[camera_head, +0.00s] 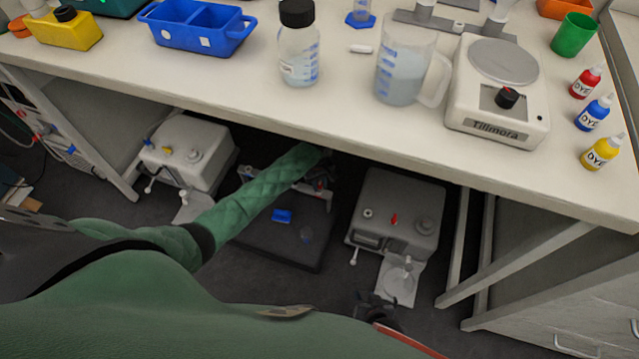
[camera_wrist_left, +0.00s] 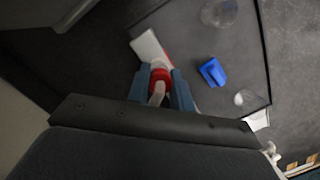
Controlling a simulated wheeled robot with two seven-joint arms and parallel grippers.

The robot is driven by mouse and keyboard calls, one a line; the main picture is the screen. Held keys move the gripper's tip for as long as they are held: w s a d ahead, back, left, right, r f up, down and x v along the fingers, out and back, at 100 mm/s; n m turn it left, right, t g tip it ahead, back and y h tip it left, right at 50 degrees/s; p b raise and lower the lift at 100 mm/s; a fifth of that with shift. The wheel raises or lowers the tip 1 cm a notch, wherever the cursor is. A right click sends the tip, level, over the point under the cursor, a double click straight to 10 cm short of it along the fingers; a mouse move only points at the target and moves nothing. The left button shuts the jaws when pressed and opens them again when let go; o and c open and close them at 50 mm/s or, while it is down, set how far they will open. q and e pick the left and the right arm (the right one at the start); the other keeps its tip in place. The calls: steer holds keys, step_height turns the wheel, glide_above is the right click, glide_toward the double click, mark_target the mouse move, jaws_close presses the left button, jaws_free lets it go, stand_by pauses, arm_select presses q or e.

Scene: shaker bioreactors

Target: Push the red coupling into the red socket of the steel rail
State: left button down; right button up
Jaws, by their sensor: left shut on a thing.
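The red coupling (camera_wrist_left: 161,74) shows in the left wrist view as a red ring with a pale tube (camera_wrist_left: 157,93) running back from it. My left gripper (camera_wrist_left: 160,82) is shut on it, one blue-grey finger on each side. Just beyond the coupling is a pale bar with a red edge (camera_wrist_left: 149,46); I cannot tell whether this is the steel rail or whether they touch. In the head view my left gripper (camera_head: 322,182) is under the bench at the end of the green sleeve, mostly hidden. My right gripper (camera_head: 374,307) is a dark, small shape at the lower middle; its jaws are unclear. No red socket is clearly visible.
A dark platform (camera_head: 262,249) under the bench carries a blue piece (camera_head: 282,215). Grey units stand left (camera_head: 187,150) and right (camera_head: 402,210) of it. The bench top (camera_head: 345,127) overhangs the left hand. Bench legs stand at the right.

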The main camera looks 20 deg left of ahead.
arm_select(q)
steer(key=shift+f, duration=0.55)
arm_select(e)
steer(key=shift+w+r, duration=0.35)
steer(key=shift+r, duration=0.1)
stand_by(0.4)
